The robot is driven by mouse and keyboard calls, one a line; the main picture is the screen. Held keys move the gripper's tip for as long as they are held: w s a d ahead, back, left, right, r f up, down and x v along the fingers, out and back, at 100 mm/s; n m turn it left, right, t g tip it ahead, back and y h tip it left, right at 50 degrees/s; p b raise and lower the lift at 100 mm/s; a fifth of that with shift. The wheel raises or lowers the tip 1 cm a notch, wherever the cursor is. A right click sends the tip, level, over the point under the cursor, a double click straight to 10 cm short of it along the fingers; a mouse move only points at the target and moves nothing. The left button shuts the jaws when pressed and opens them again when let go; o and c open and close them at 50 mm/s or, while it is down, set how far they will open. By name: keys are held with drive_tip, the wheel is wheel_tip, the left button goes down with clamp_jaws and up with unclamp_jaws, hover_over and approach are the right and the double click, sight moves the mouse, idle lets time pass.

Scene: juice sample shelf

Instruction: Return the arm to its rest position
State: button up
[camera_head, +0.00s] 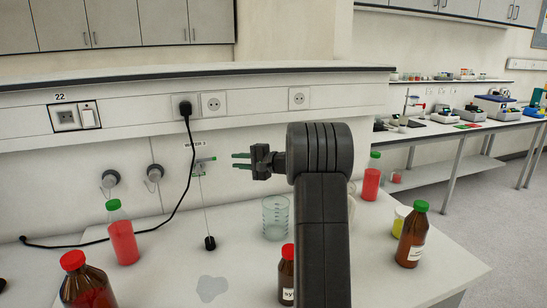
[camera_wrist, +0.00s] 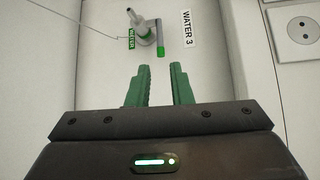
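My gripper (camera_head: 241,161) is raised above the white bench in the head view, pointing left towards the wall. In the wrist view its two green fingers (camera_wrist: 159,86) stand apart with a clear gap and nothing between them. Beyond the fingers in the wrist view is a wall tap (camera_wrist: 141,27) with green parts, beside a "WATER 3" label (camera_wrist: 187,29). My dark arm rises in the middle of the head view and hides part of the bench.
On the bench (camera_head: 170,265) stand a red bottle with green cap (camera_head: 123,240), a brown bottle with red cap (camera_head: 88,288), a glass beaker (camera_head: 276,218), a small brown bottle (camera_head: 286,278) and a brown bottle with green cap (camera_head: 411,238). A black cable (camera_head: 188,150) hangs from a socket.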

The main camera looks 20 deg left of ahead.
sight(208, 159)
drive_tip(key=a+p, duration=0.1)
drive_tip(key=a, duration=0.3)
drive_tip(key=w+a+f+p, duration=0.1)
drive_tip(key=a, duration=0.4)
drive_tip(key=a+p, duration=0.2)
drive_tip(key=a, duration=0.2)
drive_tip(key=shift+w+a+f, duration=0.25)
drive_tip(key=shift+w+f, duration=0.05)
drive_tip(key=shift+f, duration=0.1)
drive_tip(key=shift+d+t, duration=0.15)
drive_tip(key=shift+t, duration=0.15)
